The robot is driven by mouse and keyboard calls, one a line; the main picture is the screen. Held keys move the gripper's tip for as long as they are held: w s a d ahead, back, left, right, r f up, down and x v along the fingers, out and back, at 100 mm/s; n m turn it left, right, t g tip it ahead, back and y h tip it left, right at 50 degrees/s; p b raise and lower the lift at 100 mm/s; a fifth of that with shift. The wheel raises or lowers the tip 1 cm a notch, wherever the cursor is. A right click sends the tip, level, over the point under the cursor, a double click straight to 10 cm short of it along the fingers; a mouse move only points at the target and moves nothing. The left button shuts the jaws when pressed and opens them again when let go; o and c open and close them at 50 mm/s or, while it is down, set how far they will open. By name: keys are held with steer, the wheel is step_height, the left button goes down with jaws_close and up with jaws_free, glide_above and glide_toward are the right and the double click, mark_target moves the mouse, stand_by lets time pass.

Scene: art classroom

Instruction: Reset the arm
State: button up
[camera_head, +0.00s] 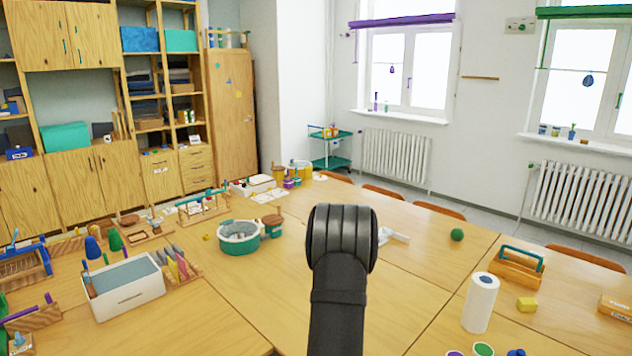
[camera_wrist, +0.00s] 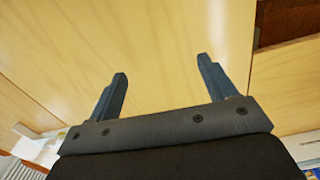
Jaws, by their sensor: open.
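My gripper (camera_wrist: 161,80) shows in the wrist view with its two dark fingers spread apart and nothing between them. Behind the fingers lies bare, light wooden table top (camera_wrist: 165,40). In the head view my black arm rises in the middle of the picture over the table (camera_head: 260,295). The gripper itself is hidden there behind the arm.
Left of the arm are a round teal-rimmed container (camera_head: 239,245) and a white box (camera_head: 127,296). To the right are a paper roll (camera_head: 480,303), a yellow block (camera_head: 526,304), a wooden caddy (camera_head: 516,270) and a green ball (camera_head: 457,235). The table centre is mostly clear.

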steer(key=shift+a, duration=1.7)
